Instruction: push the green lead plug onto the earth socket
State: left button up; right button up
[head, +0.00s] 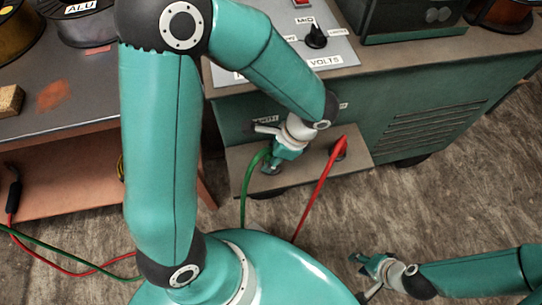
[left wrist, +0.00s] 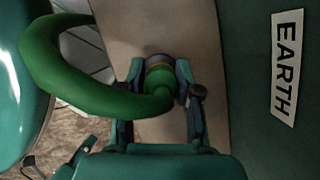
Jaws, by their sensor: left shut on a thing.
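The green lead plug (left wrist: 158,80) is between the two fingers of my left gripper (left wrist: 160,84), which is shut on it. The green cable loops away from it to the left in the left wrist view. A dark ring, the earth socket (left wrist: 158,58), shows at the plug's front end on the brown panel. The plug lines up with it, but I cannot tell how deep it sits. In the head view my left gripper (head: 277,160) is at the ledge low on the green machine, with the green lead (head: 246,185) hanging from it. My right gripper (head: 366,264) is low over the floor, empty and apparently open.
An EARTH label (left wrist: 287,65) is on the machine wall beside the socket. A red lead (head: 320,189) is plugged in on the same ledge (head: 355,170), right of my left gripper. A bench with reels (head: 85,22) stands at the left. The floor at right is clear.

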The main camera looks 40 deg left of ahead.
pick_arm(q)
jog(key=shift+f+b, duration=0.45)
jog(key=shift+f, duration=0.1)
jog(key=o, duration=1.2)
jog(key=shift+c, duration=0.2)
jog(key=shift+r, duration=0.15)
jog(key=v, duration=1.1)
jog(key=shift+d+r, duration=0.2)
jog(key=shift+r, duration=0.1)
